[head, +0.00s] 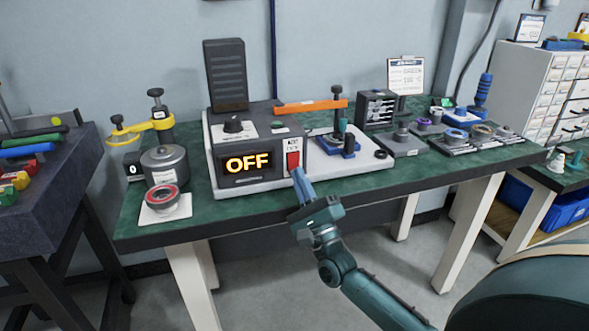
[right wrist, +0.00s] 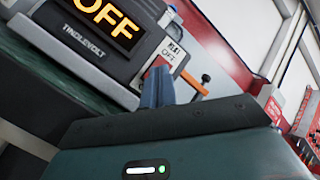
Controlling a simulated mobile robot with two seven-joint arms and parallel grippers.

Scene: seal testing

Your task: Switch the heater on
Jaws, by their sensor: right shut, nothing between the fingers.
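The heater (head: 243,152) is a dark grey box on a white base on the green bench, with a lit display (head: 247,164) reading OFF. The display also shows in the right wrist view (right wrist: 110,15). A red rocker switch (head: 293,161) sits on the heater's front, right of the display, under a small white label. My right gripper (head: 298,172) is shut and empty, its blue fingertips just in front of and below the switch. In the right wrist view its fingers (right wrist: 157,85) point at the switch plate and partly cover it; I cannot tell whether they touch. My left gripper is out of view.
A grey metal pot (head: 165,165) and a dish with a red ring (head: 164,201) stand left of the heater. An orange lever (head: 308,106) and a small press stand right of it. Trays of rings (head: 470,140) lie farther right. The floor before the bench is open.

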